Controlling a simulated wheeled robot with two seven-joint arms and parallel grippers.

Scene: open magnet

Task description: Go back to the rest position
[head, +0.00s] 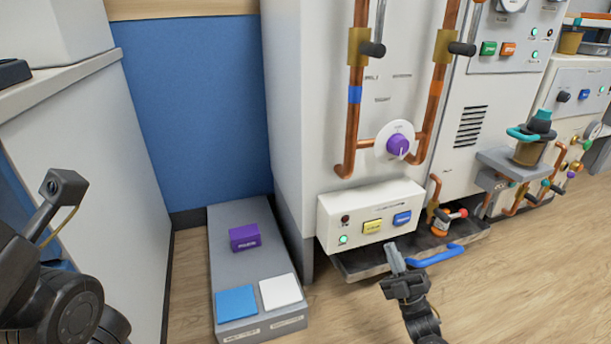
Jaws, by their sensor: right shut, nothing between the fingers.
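My right gripper (396,257) is shut and empty. It is low in the head view, in front of the machine's (315,110) lower tray, with its fingertips pointing up and away. A curved blue handle (437,256) is just to the right of its fingers; I cannot tell whether they touch. Dark links of my left arm show at the left edge, and the left gripper cannot be made out.
A white button box (370,216) is on the machine's front above the dark tray (357,267). A grey floor platform (228,214) bears a purple block (244,237), with blue (236,303) and white (280,291) squares. A white counter (75,75) borders the left. Wooden floor (520,290) is clear at right.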

